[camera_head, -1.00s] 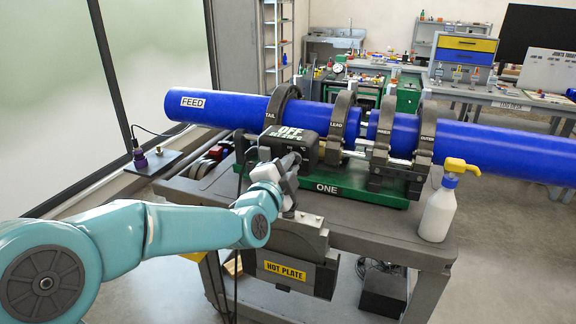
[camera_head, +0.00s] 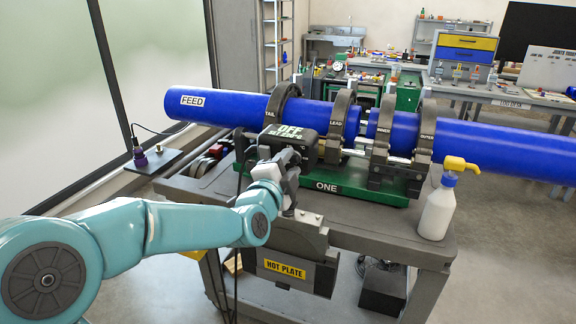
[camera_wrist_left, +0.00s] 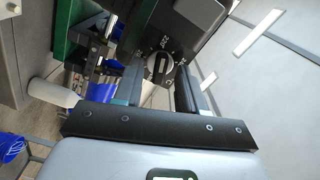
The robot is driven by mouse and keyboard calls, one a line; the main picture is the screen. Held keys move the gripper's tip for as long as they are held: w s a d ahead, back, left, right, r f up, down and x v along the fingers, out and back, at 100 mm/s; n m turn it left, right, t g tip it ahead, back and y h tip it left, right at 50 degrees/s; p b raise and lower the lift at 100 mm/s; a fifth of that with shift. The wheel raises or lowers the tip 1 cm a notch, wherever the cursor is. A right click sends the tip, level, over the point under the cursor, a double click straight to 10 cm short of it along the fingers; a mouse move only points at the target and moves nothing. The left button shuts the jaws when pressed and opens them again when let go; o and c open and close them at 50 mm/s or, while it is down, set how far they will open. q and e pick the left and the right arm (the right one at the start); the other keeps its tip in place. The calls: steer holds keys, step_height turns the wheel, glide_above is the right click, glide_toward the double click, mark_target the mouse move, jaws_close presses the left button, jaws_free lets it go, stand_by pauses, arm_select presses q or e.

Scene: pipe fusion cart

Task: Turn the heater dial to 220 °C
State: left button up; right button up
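The heater box (camera_head: 288,132) is dark, with a light display on top reading OFF and a set-temperature line too small to read surely. It stands beside the green machine bed on the cart. Its dial (camera_wrist_left: 159,68) is a dark round knob with a pale mark and a printed scale, seen in the left wrist view. My left gripper (camera_head: 287,158) is at the box's near face. In the left wrist view my left gripper (camera_wrist_left: 160,84) is open, with one finger on each side of the dial. Gaps show beside the knob; contact is unclear. My right gripper is not in view.
A blue pipe (camera_head: 230,107) lies in the dark clamps behind the box. A white spray bottle (camera_head: 437,212) with a yellow top stands at the cart's right corner. A plate labelled HOT PLATE (camera_head: 285,270) hangs at the cart's front.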

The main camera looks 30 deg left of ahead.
arm_select(q)
steer(key=b+v, duration=0.1)
steer(key=v, duration=1.5)
steer(key=shift+s+d, duration=0.1)
steer(key=shift+s, duration=0.05)
